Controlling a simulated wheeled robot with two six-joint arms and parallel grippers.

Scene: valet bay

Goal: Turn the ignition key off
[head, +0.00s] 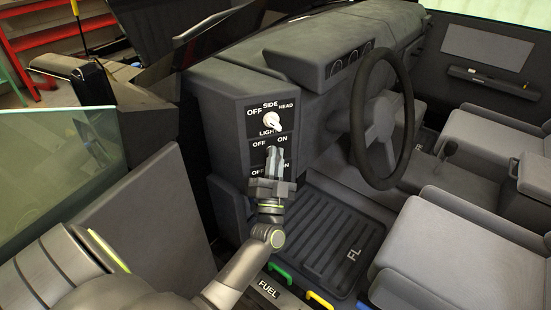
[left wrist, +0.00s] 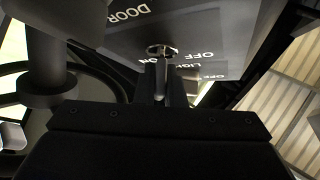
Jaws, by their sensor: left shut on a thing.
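The dark switch panel (head: 257,142) is on the left end of the dashboard in the head view. My left gripper (head: 274,153) reaches up to its middle row, marked OFF and ON, and covers the control there. My right gripper is not in view.
A white light knob (head: 271,121) sits just above on the panel. The steering wheel (head: 404,120) is to the right, with grey seats (head: 470,225) beyond. An open door (head: 130,225) stands at left. Coloured handles (head: 320,300) and a FUEL label are below.

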